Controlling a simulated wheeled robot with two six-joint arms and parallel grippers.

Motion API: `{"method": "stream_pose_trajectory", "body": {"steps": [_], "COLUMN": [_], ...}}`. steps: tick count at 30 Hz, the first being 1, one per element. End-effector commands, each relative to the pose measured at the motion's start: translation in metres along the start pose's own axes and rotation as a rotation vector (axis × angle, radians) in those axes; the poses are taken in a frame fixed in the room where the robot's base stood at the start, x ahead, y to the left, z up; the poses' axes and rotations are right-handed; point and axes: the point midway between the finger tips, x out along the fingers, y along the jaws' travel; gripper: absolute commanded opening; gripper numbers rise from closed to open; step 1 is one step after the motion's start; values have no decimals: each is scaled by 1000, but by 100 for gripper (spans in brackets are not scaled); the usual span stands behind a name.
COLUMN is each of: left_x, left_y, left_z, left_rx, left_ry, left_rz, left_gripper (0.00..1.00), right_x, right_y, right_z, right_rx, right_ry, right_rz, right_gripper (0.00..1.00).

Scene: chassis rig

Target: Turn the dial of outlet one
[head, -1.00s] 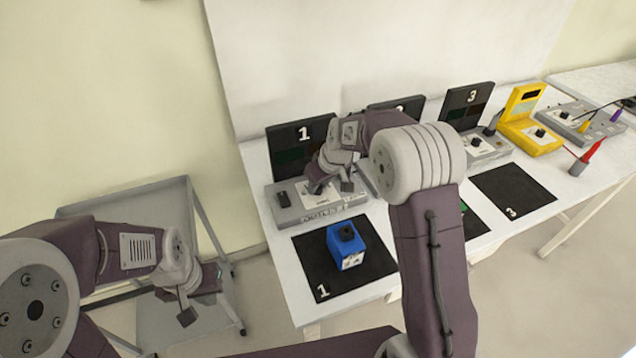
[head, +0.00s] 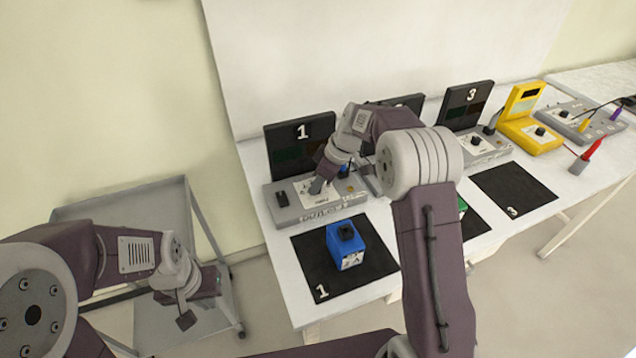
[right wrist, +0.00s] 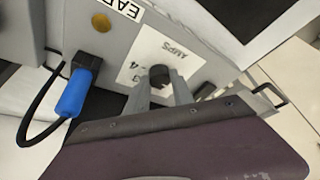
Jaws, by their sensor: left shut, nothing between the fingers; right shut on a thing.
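Outlet one is a grey box (head: 290,213) on the table, below a black panel marked 1 (head: 302,145). Its dark dial (right wrist: 158,74) sits on a white label reading AMPS in the right wrist view. My right gripper (right wrist: 160,84) is shut on the dial, with one finger on either side of it. In the head view the right gripper (head: 318,186) is over the box's white label and hides the dial. The dial's pointer setting cannot be read. My left gripper (head: 186,319) is shut and empty, beside the table over a grey cart.
A blue box (head: 345,250) stands on black mat 1 (head: 308,262). A blue plug with a black cable (right wrist: 76,92) is beside the dial. Outlet three (head: 480,145) and a yellow device (head: 530,130) stand farther right. Mat 3 (head: 512,190) is bare.

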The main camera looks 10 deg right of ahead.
Motion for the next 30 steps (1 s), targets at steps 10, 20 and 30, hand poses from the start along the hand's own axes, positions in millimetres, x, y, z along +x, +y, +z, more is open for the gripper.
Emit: {"method": "stream_pose_trajectory", "body": {"steps": [10, 20, 30], "left_x": [0, 0, -4], "left_y": [0, 0, 0], "left_z": [0, 0, 0], "left_rx": [0, 0, 0], "left_ry": [0, 0, 0], "left_rz": [0, 0, 0], "left_gripper": [0, 0, 0], "right_x": [0, 0, -48], "right_y": [0, 0, 1], "right_z": [0, 0, 0], "right_rx": [-3, -2, -2], "right_ry": [-1, -1, 1], "right_rz": [0, 0, 4], "right_gripper": [0, 50, 50]}}
